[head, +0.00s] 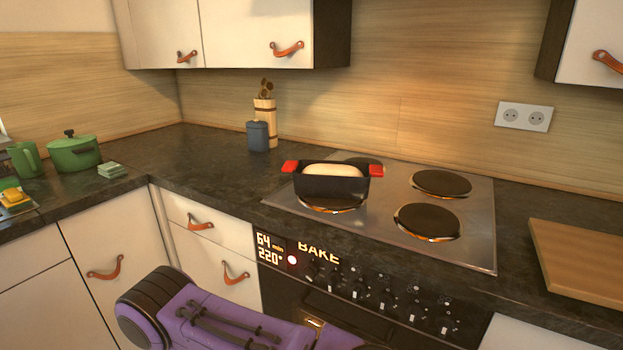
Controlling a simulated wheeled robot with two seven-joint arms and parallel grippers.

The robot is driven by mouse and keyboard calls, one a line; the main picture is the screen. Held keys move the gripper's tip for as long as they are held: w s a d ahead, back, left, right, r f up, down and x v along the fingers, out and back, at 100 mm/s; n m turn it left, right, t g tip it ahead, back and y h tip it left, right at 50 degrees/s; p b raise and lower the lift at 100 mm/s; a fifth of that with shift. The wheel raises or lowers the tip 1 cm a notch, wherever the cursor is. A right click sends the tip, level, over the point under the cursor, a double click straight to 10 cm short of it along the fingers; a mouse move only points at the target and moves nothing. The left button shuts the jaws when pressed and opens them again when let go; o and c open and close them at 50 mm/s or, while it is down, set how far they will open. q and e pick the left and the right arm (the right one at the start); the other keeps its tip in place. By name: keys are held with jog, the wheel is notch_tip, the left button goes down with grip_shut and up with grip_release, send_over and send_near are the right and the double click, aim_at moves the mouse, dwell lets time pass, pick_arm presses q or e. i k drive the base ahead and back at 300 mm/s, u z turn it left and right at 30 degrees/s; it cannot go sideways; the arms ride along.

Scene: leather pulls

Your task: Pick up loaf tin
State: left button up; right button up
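The loaf tin (332,186) is black with red handles at its left and right ends. It stands upright on the left front burner of the hob, with a pale loaf or dough (333,170) inside it. Neither of my grippers shows in the head view. A purple part of my own body is at the bottom of the view, below and in front of the oven.
The hob (390,228) has several burners, some with an orange glow at the rim. A wooden board (590,262) lies at the right. A blue canister (258,136) and utensil holder (266,115) stand behind left. A green pot (74,152) is far left. Cabinets hang above.

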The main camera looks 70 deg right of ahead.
aim_at(345, 188)
jog(key=i, duration=1.1)
jog(key=z, duration=2.45)
